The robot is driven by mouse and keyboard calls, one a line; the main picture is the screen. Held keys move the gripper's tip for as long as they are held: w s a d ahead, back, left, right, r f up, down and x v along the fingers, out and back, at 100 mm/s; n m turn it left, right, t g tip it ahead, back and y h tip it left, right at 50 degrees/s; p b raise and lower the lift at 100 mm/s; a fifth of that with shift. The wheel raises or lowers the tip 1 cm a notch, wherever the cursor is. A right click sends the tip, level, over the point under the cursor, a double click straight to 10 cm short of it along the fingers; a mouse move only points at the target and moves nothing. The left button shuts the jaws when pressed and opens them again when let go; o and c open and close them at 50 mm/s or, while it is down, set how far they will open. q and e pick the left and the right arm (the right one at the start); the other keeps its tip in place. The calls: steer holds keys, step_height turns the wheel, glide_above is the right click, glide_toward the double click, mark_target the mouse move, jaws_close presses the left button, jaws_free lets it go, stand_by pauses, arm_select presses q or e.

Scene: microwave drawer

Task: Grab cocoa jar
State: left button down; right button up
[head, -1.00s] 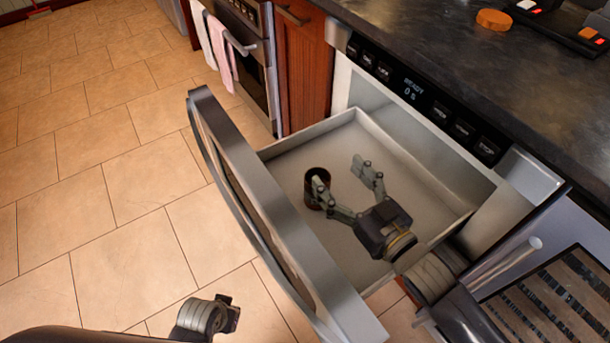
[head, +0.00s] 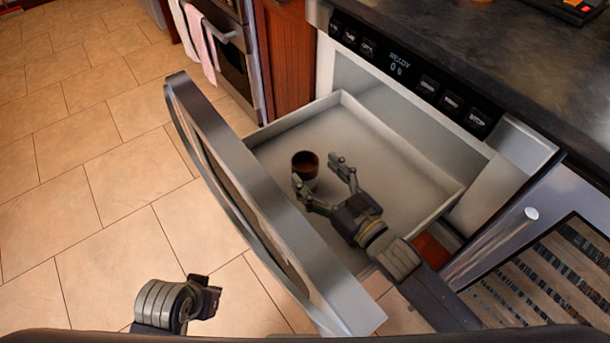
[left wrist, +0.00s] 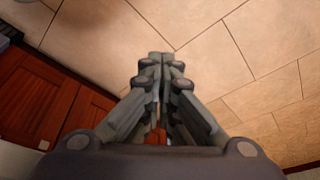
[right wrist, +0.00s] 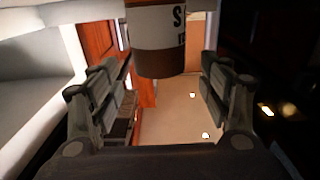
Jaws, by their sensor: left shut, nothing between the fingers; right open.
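The cocoa jar (head: 306,161), small with a dark brown top and a pale label, stands upright in the open microwave drawer (head: 385,143), near its front panel. My right gripper (head: 317,172) is open inside the drawer, its fingertips close to the jar. In the right wrist view, the jar (right wrist: 160,48) with its white lettered label shows ahead, in line with the gap between the open fingers (right wrist: 162,78). I cannot tell whether a finger touches it. My left gripper (head: 210,296) is low at the left, outside the drawer; in the left wrist view its fingers (left wrist: 161,62) are shut and empty.
The drawer's tall front panel (head: 255,200) stands between the jar and the open tiled floor (head: 120,240). The rest of the drawer is empty. A dark counter (head: 480,60) lies above, and a dark-fronted appliance with a bar handle (head: 490,240) is at the right.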

steer(key=x, duration=0.5)
steer(key=shift+b, duration=0.35)
arm_select(q)
steer(key=v, duration=0.3)
arm_select(e)
jaws_close()
arm_select(q)
steer(key=shift+w, duration=0.1)
arm_select(e)
steer(key=shift+r, duration=0.1)
